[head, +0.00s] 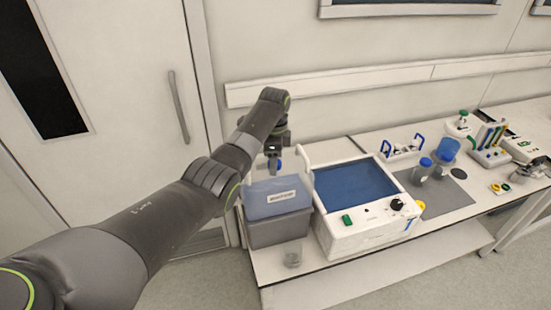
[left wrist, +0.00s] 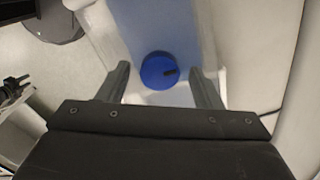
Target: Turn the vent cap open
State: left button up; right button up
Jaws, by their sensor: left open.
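The vent cap, a round blue cap (left wrist: 160,71) with a short dark mark on its face, shows in the left wrist view. It lies between and just beyond the fingertips of my left gripper (left wrist: 166,78), which is open with a finger on either side. I see no contact. In the head view my left gripper (head: 273,158) points down at the back of a grey box with a blue lid (head: 265,202). A small blue bit shows under it, partly hidden. A dark grey piece at the right edge of the head view may be my right gripper (head: 532,168); its jaws are unclear.
A white apparatus with a blue top (head: 355,238) stands right of the box. A door (head: 115,90) is at left.

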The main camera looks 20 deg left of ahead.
pick_arm(q)
jog(key=c, duration=1)
pick_arm(e)
jog(key=shift+w+a, duration=0.35)
jog(key=shift+w, duration=0.05)
